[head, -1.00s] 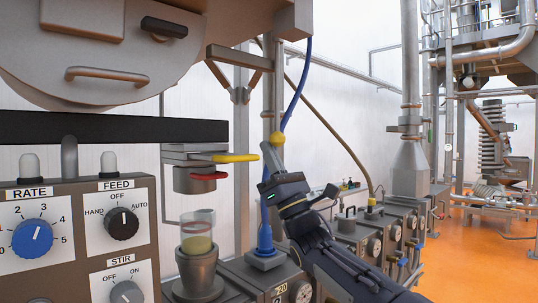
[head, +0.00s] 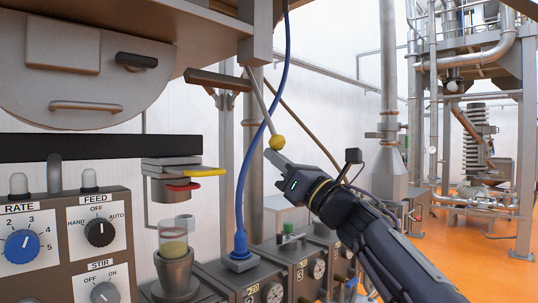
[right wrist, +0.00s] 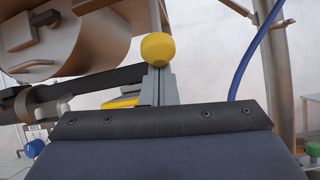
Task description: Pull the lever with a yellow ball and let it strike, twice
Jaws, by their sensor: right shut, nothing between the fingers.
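The yellow ball (head: 277,143) is on the lower end of a thin grey lever rod (head: 262,102). The rod hangs from under the machine and slants down to the right. My right gripper (head: 272,157) is shut, its fingertips right at the underside of the ball in the head view. In the right wrist view the ball (right wrist: 158,48) shows just beyond the tips of the closed fingers (right wrist: 158,80), and nothing shows between them. I cannot tell whether the fingertips press on the ball. My left gripper is not in view.
A control panel (head: 60,245) with knobs stands at the left. A cup of yellowish material (head: 174,240) stands under a nozzle with a yellow handle (head: 200,171). A blue hose (head: 243,190) runs close left of the lever. Grey boxes with dials (head: 268,285) line the lower middle.

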